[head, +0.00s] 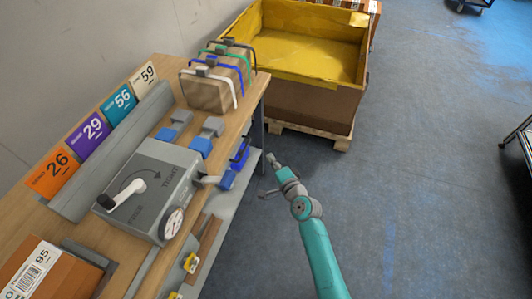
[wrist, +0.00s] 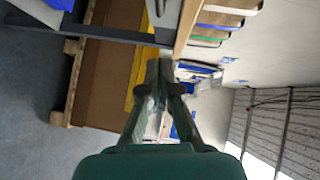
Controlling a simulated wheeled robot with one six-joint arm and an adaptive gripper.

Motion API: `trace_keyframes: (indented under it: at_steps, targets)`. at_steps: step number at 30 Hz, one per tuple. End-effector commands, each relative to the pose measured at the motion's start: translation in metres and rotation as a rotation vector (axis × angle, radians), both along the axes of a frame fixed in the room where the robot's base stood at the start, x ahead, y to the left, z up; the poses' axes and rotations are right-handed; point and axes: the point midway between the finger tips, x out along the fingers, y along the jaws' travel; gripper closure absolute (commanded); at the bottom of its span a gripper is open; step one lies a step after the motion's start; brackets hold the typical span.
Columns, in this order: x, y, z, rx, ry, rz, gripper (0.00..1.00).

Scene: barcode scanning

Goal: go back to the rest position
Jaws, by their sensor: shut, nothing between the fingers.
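My teal arm (head: 322,262) reaches up from the bottom of the head view. My gripper (head: 271,158) is in free air just right of the workbench (head: 258,92), above the floor. In the wrist view the fingers of my gripper (wrist: 158,68) come together at the tips. They are shut with nothing between them, and the gripper's teal body fills the bottom of that view.
A grey box with a white crank handle (head: 127,192) and a round gauge stands on the bench. Behind it are numbered cards (head: 82,135) and a strapped bundle (head: 208,92). A yellow-lined crate (head: 308,98) on a pallet stands beyond.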

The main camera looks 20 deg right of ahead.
Motion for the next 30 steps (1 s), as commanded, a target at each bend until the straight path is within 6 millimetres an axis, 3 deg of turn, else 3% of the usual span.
trace_keyframes:
  at_steps: [6, 17, 20, 23, 30]
  targets:
    - [-0.025, -0.005, 0.004, 0.001, 0.000, -0.001, 1.00]
    - [-0.032, -0.005, 0.004, 0.000, 0.000, -0.001, 1.00]
    - [-0.041, -0.005, -0.001, -0.020, 0.006, -0.004, 1.00]
    - [-0.066, -0.005, -0.011, -0.074, 0.015, -0.013, 1.00]
    - [-0.162, -0.005, -0.033, -0.300, 0.043, -0.032, 1.00]
